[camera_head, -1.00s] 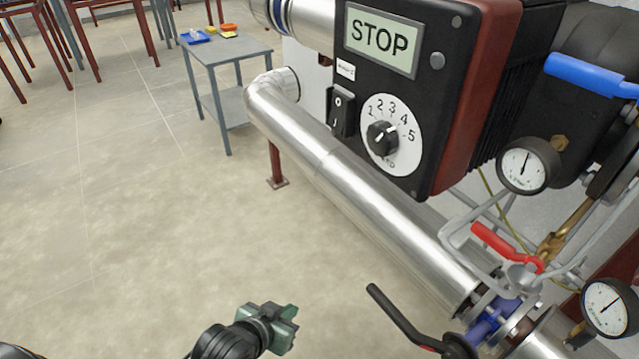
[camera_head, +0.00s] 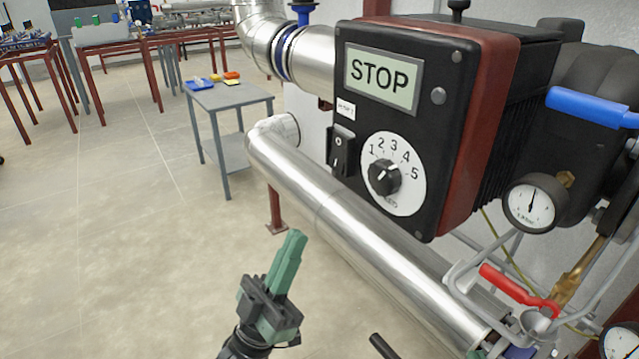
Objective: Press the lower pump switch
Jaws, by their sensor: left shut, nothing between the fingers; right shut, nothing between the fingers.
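A black pump control box (camera_head: 420,120) with a dark red side fills the upper right and shows a lit STOP display (camera_head: 382,84). A black rocker switch (camera_head: 340,151) marked O and I sits at the box's lower left, beside a white dial (camera_head: 407,165) with a black knob. My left gripper (camera_head: 294,242) is shut and empty, its green fingers pointing up. In the picture it is below and left of the switch, clear of it. Whether this is the lower pump cannot be told.
A large silver pipe (camera_head: 340,220) runs diagonally below the box. A gauge (camera_head: 532,203), a blue handle (camera_head: 592,106) and a red valve handle (camera_head: 518,290) are at the right. A grey side table (camera_head: 228,97) stands behind. The floor at left is clear.

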